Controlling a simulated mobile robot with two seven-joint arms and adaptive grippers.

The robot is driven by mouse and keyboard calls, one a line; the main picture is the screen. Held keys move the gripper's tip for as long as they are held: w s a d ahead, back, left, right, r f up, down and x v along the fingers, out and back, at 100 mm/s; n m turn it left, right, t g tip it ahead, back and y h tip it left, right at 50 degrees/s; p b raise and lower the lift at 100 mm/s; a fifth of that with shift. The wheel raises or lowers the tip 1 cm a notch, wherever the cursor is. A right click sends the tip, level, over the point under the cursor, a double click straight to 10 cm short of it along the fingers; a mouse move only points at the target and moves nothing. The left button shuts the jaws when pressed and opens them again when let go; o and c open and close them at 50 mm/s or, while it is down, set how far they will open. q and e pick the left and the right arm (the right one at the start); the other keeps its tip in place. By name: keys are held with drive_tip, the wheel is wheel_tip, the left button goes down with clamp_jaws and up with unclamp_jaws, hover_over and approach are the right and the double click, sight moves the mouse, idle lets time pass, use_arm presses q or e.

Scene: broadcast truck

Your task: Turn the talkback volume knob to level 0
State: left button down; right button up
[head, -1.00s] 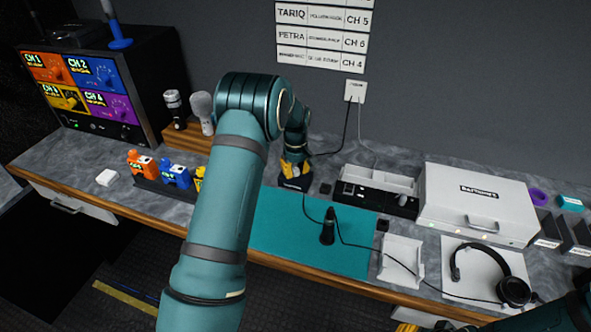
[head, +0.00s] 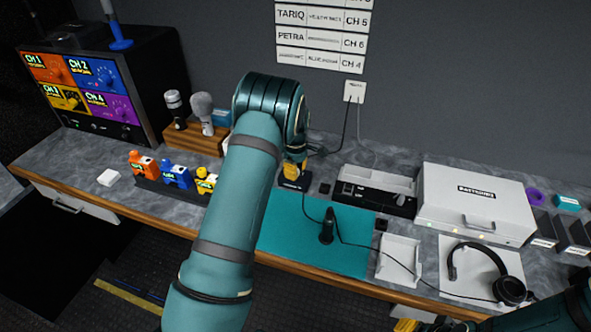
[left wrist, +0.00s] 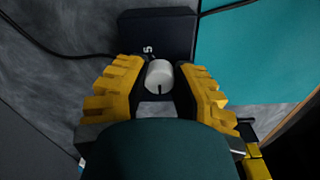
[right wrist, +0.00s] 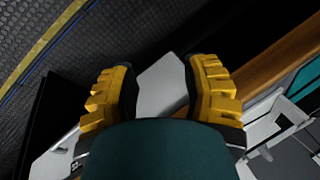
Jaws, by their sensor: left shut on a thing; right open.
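The talkback box (head: 294,184) is a small dark unit on the counter at the back-left edge of the teal mat. In the left wrist view the dark box (left wrist: 160,30) carries a white round knob (left wrist: 159,75) with a dark pointer line toward the bottom of the picture. A white digit, which looks like a 5, shows beside the knob. My left gripper (left wrist: 158,88) is shut on the knob, with a yellow finger on each side. Other level marks are hidden or unreadable. My right gripper (right wrist: 163,88) is open and empty, low at the counter's front.
The teal mat (head: 300,245) holds a small black upright item (head: 327,226) with a cable. A white case (head: 475,203), a headset (head: 508,288) and a white tray (head: 400,257) stand to the right. Colored packs (head: 175,174) and microphones (head: 202,108) stand to the left.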

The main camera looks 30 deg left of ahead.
use_arm(q)
drive_tip(key=shift+d+f, duration=0.1)
drive_tip(key=shift+f, duration=0.05)
drive_tip(key=c, duration=0.7)
unclamp_jaws()
wheel_tip(320, 180, up, 12)
drive_tip(key=shift+r, duration=0.1)
idle(0.4)
